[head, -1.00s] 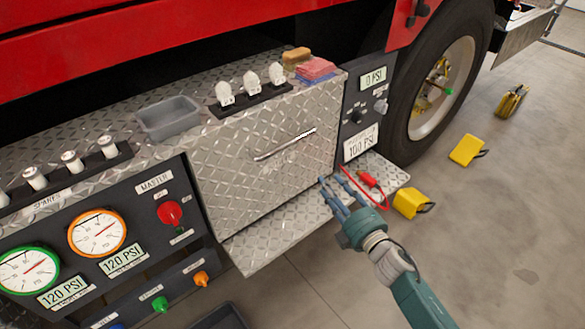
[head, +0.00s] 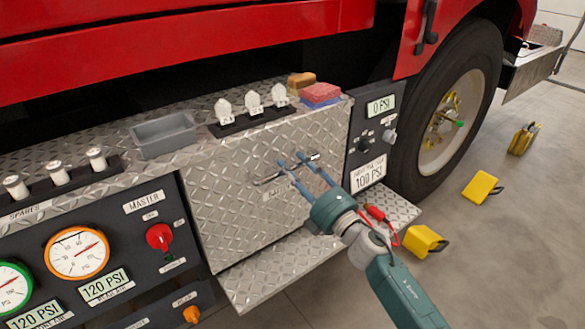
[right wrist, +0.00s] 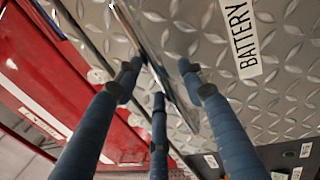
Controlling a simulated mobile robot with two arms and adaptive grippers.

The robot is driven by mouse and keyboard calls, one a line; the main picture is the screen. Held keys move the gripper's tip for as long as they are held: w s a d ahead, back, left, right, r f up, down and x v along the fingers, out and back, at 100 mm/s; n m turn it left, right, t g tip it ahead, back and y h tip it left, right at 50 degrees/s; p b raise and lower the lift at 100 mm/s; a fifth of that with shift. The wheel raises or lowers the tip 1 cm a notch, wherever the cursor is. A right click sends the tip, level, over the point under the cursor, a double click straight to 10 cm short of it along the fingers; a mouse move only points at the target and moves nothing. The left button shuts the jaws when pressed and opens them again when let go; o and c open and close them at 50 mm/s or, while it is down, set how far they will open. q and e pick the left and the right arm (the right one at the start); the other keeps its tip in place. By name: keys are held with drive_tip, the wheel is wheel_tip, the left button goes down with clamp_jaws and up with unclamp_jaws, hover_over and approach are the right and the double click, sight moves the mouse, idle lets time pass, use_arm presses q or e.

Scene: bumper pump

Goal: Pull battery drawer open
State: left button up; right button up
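The battery drawer (head: 222,205) is a diamond-plate metal front under the truck's side ledge, and it looks shut. Its bar handle (head: 266,180) runs slantwise across the upper part of the front. In the right wrist view the handle (right wrist: 140,35) passes between my fingers, beside a white BATTERY label (right wrist: 240,38). My right gripper (head: 291,160) is at the handle's right half, its blue fingers spread. It also shows in the right wrist view (right wrist: 159,74), fingers apart around the bar; contact is not clear. My left gripper is out of view.
A gauge panel (head: 105,250) is at left. A metal step (head: 265,265) juts out below. Yellow chocks (head: 424,241) lie on the floor.

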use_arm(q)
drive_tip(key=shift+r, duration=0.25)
use_arm(e)
drive_tip(key=shift+w+a+r, duration=0.1)
drive_tip(key=shift+w+a, duration=0.15)
drive_tip(key=shift+w, duration=0.15)
drive_tip(key=shift+c, duration=0.2)
clamp_jaws()
